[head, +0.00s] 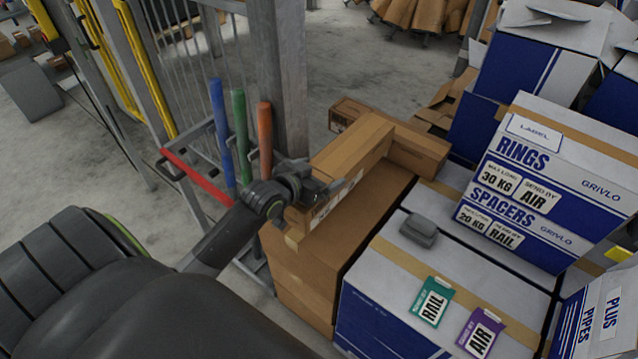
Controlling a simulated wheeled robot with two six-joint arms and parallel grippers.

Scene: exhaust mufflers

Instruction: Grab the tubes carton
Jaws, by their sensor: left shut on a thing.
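My left gripper (322,187) is shut on a long brown carton (352,142) with a taped top. Its side carries a white label and dark print, partly hidden by the gripper and too small to read. The carton is at or just above larger brown boxes (370,210); I cannot tell whether it touches them. No carton in view is legibly marked tubes. My right gripper is not in view.
Blue and white boxes marked RINGS (575,150), SPACERS (500,228) and PLUS PIPES (600,320) stand at right. Green RAIL (432,301) and purple AIR (481,332) cards lie on a white box (400,262). A metal post (280,80) and coloured handles (240,130) stand close behind my left arm.

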